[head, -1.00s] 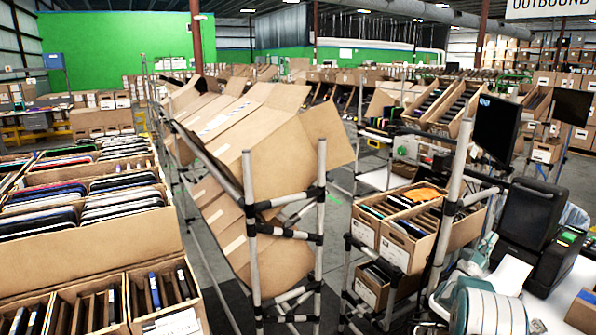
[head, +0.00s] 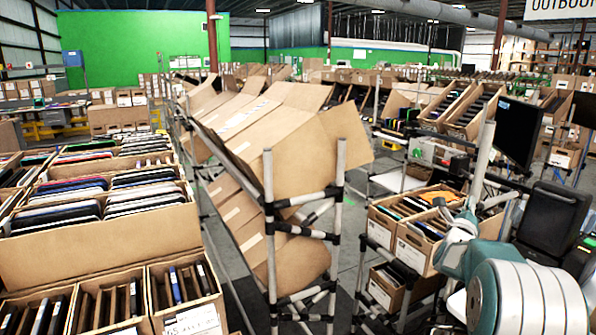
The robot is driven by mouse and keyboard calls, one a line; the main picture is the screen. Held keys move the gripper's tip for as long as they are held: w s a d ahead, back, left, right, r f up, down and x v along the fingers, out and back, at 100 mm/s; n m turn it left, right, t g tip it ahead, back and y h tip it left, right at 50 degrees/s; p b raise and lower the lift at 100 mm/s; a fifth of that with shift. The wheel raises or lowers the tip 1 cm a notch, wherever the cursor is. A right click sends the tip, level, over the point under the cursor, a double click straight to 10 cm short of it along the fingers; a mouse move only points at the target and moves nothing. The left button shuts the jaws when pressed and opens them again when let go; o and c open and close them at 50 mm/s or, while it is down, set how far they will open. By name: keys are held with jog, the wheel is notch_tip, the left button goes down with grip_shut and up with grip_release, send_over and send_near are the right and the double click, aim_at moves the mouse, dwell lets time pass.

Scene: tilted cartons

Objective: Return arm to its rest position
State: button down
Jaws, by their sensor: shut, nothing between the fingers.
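My arm (head: 525,297) shows at the lower right, with rounded white and teal links. Its farther links (head: 457,245) reach up in front of the shelf cart with open cartons. My gripper cannot be made out in this view. Tilted brown cartons (head: 290,150) lean on a pipe-frame rack (head: 271,240) in the middle.
Open cartons of packed items (head: 110,250) fill the left side. A small cart with cartons (head: 383,228) stands right of the rack, close to my arm. A dark monitor (head: 516,133) and a black machine (head: 553,218) stand at the right. Grey floor (head: 348,235) shows between rack and cart.

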jog(key=s+a+r+n+g+y, duration=0.1)
jog(key=s+a+n+g+y, duration=0.1)
jog(key=s+a+n+y, duration=0.6)
jog(key=s+a+r+n+g+y, duration=0.1)
jog(key=s+a+n+g+y, duration=0.15)
jog(key=s+a+n, duration=0.8)
jog(key=s+a+f+n+g+y, duration=0.1)
jog(key=s+a+f+n+g, duration=0.1)
jog(key=s+n, duration=0.3)
jog(key=s+a+f+n+g, duration=0.3)
jog(key=s+a+f+n, duration=0.1)
jog(key=s, duration=0.7)
jog(key=s+a+f+n+g+y, duration=0.1)
jog(key=s+a+f+n, duration=0.3)
jog(key=s, duration=0.5)
jog(key=shift+a+n+g+y, duration=0.3)
jog(key=shift+n+g, duration=0.45)
jog(key=shift+n, duration=0.5)
